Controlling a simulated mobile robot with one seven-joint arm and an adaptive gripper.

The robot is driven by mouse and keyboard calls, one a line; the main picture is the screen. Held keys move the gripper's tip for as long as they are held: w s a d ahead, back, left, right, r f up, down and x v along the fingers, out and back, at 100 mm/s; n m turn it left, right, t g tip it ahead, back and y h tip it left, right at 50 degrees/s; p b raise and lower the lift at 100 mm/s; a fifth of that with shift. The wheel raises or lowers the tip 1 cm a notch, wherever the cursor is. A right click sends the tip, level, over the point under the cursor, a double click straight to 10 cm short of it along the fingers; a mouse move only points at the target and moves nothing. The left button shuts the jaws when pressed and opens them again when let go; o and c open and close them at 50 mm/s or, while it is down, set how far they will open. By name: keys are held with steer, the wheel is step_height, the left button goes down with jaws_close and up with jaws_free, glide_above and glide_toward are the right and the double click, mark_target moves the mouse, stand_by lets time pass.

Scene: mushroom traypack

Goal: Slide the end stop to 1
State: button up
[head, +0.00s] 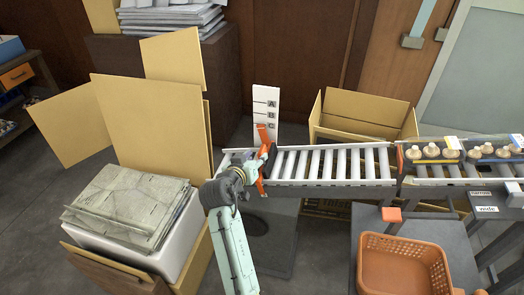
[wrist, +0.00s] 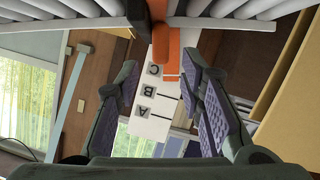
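The end stop (head: 261,186) is an orange upright piece at the left end of the roller conveyor (head: 330,165), partly hidden by my gripper. A white scale board (head: 265,97) stands behind it, marked A, B and C from top down; I see no 1 on it. The stop's orange upper part overlaps the board's lower end, below C. In the wrist view the orange stop (wrist: 174,55) and the board (wrist: 150,125) show between my fingers. My gripper (wrist: 163,68) is open, its purple-padded fingers apart on either side of the stop. I cannot tell if they touch it.
An open cardboard box (head: 340,105) stands behind the conveyor. Punnets of mushrooms (head: 433,152) sit on the conveyor's right part. An orange basket (head: 400,250) is in front. At left, a cardboard box holds stacked sheets (head: 125,205). The rollers beside the stop are empty.

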mark_target(259, 154)
steer(key=p+x, duration=0.1)
steer(key=x, duration=0.5)
steer(key=shift+w+d+f, duration=0.1)
steer(key=shift+w, duration=0.25)
steer(key=shift+c, duration=0.6)
jaws_close()
